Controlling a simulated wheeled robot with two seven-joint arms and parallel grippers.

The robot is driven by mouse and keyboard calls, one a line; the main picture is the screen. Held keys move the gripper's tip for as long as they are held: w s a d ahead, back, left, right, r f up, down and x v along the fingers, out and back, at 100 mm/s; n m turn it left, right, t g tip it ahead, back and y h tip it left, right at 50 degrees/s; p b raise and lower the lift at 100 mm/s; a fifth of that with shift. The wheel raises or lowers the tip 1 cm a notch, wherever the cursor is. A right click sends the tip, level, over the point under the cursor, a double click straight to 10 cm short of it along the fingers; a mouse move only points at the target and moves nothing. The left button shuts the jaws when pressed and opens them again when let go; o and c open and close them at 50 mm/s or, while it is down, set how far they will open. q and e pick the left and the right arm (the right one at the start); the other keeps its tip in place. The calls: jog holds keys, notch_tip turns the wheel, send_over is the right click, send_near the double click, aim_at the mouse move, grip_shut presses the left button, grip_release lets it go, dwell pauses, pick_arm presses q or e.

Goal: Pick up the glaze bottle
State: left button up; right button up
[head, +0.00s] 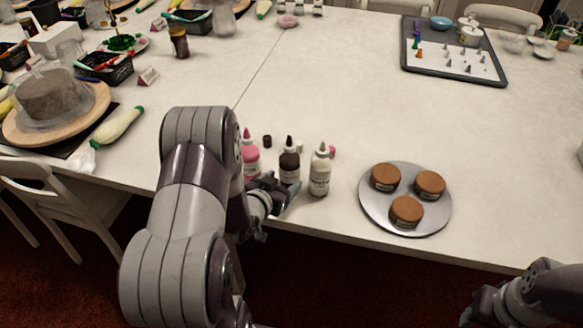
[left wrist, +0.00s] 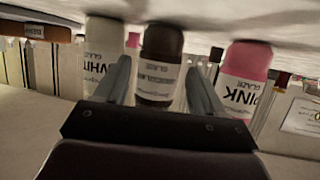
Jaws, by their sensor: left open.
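Three glaze bottles stand in a row near the table's front edge: a pink one (head: 250,160), a dark brown one (head: 289,163) and a white one (head: 320,172). My left gripper (head: 282,190) is low in front of the dark bottle, partly hiding its base. In the left wrist view, which looks upside down, the open fingers (left wrist: 160,88) point at the dark bottle (left wrist: 160,65), one finger on each side. The white bottle (left wrist: 103,55) and the pink bottle (left wrist: 243,80) stand just outside the fingers. My right gripper (head: 482,306) is at the lower right, its fingers unclear.
A round metal plate (head: 375,218) with three brown-topped cakes (head: 406,211) lies right of the bottles. A turntable (head: 92,118) and a piping bag (head: 117,126) are at left, a tray (head: 490,80) at back right. The middle table is clear.

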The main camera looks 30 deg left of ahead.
aim_at(289, 136)
pick_arm(q)
jog(key=x, duration=0.4)
jog(key=shift+w, duration=0.2)
jog(key=shift+w+f, duration=0.1)
jog(key=shift+w, duration=0.3)
jog(key=shift+s, duration=0.15)
jog(key=c, duration=0.4)
notch_tip(289, 136, up, 18)
jog(key=p, duration=0.3)
